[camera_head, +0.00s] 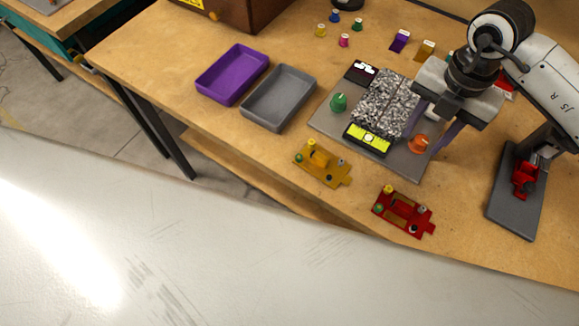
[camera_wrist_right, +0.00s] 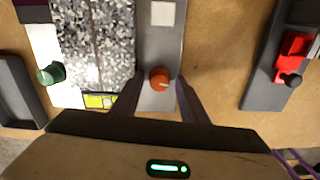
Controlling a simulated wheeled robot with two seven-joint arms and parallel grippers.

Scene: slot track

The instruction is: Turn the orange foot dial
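The orange foot dial (camera_head: 418,143) sits at the near right corner of a grey base plate (camera_head: 405,168). It also shows in the right wrist view (camera_wrist_right: 160,79), with a pale line on its top. My right gripper (camera_head: 420,141) points down over it. Its two dark purple fingers are apart, one on each side of the dial, with gaps visible in the wrist view. I cannot tell how far down the dial the fingertips reach. A green dial (camera_head: 338,102) stands at the left of the same plate.
A speckled grey track block (camera_head: 385,100) and a yellow level (camera_head: 368,140) are close left of the dial. Yellow (camera_head: 322,166) and red (camera_head: 403,213) toy parts lie in front. A dark stand (camera_head: 516,200) is right. Purple (camera_head: 232,75) and grey (camera_head: 279,97) trays are left.

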